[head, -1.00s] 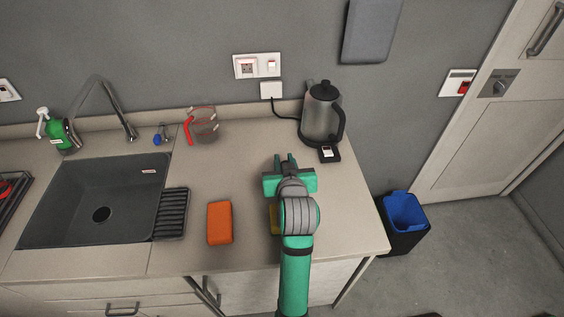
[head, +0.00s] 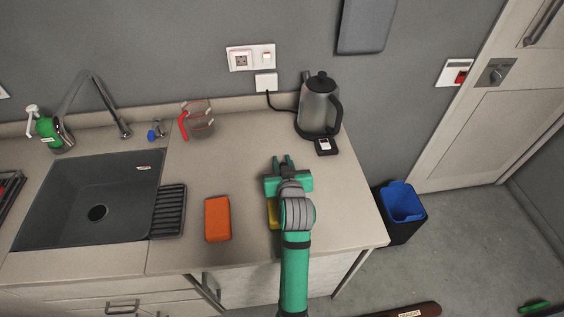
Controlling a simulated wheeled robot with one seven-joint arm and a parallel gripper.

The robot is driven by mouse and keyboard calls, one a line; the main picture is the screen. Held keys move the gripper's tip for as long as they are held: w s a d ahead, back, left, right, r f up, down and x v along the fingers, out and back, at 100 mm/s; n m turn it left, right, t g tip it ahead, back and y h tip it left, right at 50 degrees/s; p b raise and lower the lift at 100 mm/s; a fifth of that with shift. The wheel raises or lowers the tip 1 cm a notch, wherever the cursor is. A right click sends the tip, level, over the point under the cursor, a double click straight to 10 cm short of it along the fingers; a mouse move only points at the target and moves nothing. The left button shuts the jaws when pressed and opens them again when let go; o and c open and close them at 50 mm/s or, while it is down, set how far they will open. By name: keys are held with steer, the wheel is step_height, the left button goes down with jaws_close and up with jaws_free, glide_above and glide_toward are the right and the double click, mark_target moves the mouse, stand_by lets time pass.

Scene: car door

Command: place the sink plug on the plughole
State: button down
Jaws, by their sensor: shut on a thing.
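The plughole (head: 98,213) is a dark round opening in the floor of the black sink (head: 65,190) at the left of the counter. My gripper (head: 282,160) is over the right part of the counter, well to the right of the sink and in front of the kettle. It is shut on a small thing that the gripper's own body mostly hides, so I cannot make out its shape. I see no sink plug lying clear elsewhere on the counter.
An orange block (head: 217,219) and a ribbed drainer (head: 168,211) lie between sink and gripper. A yellow thing (head: 272,213) is partly under my arm. A kettle (head: 319,105), measuring jug (head: 197,119), tap (head: 124,128) and green soap bottle (head: 48,132) stand along the back.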

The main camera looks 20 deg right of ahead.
steer(key=shift+f, duration=0.15)
steer(key=c, duration=1.6)
jaws_free()
steer(key=shift+o, duration=0.2)
